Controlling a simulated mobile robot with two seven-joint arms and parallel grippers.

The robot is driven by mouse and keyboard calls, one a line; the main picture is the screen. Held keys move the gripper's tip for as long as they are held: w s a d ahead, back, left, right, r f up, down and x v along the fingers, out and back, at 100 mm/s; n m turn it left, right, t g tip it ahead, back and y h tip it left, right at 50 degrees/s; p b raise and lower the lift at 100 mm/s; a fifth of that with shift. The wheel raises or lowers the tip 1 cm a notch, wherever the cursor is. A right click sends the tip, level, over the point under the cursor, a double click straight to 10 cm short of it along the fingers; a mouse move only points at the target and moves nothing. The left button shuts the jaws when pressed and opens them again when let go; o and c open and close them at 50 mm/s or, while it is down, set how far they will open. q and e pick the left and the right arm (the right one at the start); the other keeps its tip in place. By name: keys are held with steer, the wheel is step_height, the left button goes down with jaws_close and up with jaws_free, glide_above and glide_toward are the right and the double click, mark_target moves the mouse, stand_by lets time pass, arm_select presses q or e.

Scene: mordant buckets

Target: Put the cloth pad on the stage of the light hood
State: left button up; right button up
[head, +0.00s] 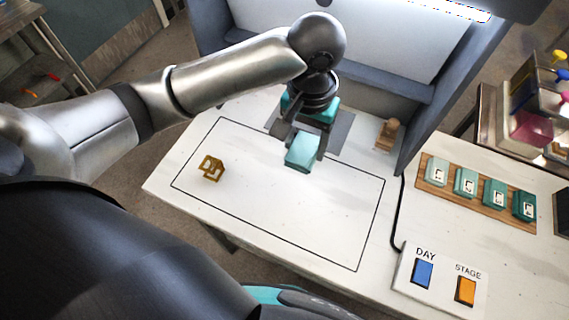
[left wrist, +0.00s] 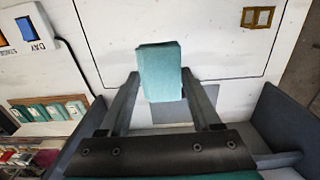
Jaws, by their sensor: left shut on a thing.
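The cloth pad (head: 301,153) is a pale teal block. My left gripper (head: 304,143) is shut on it, with a finger on either side. The left wrist view also shows the pad (left wrist: 160,72) between the fingers of the left gripper (left wrist: 160,88). The light hood (head: 441,82) has grey-blue walls and a lit strip on top. A grey flat patch (head: 341,131), which looks like its stage, lies on the white surface under and behind my gripper, partly hidden. The pad appears over its front edge; its height is unclear. My right gripper is not in view.
A brass frame-like piece (head: 211,168) lies inside the black outline at left. A small wooden object (head: 387,134) stands by the hood's right wall. Several teal pads sit on a wooden board (head: 433,196) at right. A DAY/STAGE switch panel (head: 443,281) is at front right.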

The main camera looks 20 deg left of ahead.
arm_select(q)
step_height(320, 180, down, 13)
steer(key=shift+r+b, duration=0.2)
steer(key=shift+b, duration=0.7)
step_height(320, 180, down, 5)
steer(key=shift+r+b, duration=0.15)
steer(key=shift+b, duration=0.25)
steer(key=shift+f, duration=0.25)
steer(key=o, duration=1.3)
step_height(320, 180, up, 12)
steer(key=shift+r+p, duration=0.15)
steer(key=shift+p, duration=0.9)
